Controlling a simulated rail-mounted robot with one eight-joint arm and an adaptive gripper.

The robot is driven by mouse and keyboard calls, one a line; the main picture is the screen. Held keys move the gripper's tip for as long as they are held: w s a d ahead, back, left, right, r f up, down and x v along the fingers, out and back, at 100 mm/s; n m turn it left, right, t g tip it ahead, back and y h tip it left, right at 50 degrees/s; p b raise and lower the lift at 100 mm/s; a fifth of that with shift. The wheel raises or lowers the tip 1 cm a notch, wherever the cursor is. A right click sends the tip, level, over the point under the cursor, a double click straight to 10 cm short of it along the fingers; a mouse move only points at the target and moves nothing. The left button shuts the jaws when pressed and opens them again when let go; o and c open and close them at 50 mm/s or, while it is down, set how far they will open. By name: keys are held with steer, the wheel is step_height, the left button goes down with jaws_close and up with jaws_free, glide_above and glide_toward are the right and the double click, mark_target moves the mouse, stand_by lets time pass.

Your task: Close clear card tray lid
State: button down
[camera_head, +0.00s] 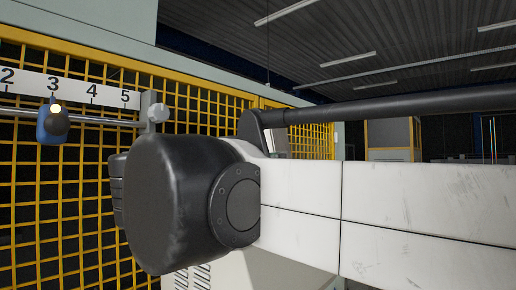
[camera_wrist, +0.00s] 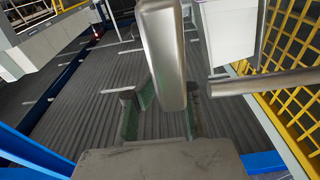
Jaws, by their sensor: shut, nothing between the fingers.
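The clear card tray and its lid do not show in either view. In the head view my own arm fills the middle and right, and my gripper does not show there.
In the head view a yellow mesh guard (camera_head: 70,215) stands behind a numbered scale (camera_head: 72,91). A blue slider (camera_head: 53,124) sits on a metal rail (camera_head: 100,121) below the 3. The wrist view shows a metal rod (camera_wrist: 268,83) and yellow mesh (camera_wrist: 303,101) at right.

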steer(key=shift+w+d+f+g+y, duration=0.25)
steer(key=shift+f+g+y, duration=0.25)
steer(key=shift+g+y, duration=0.1)
stand_by(0.6)
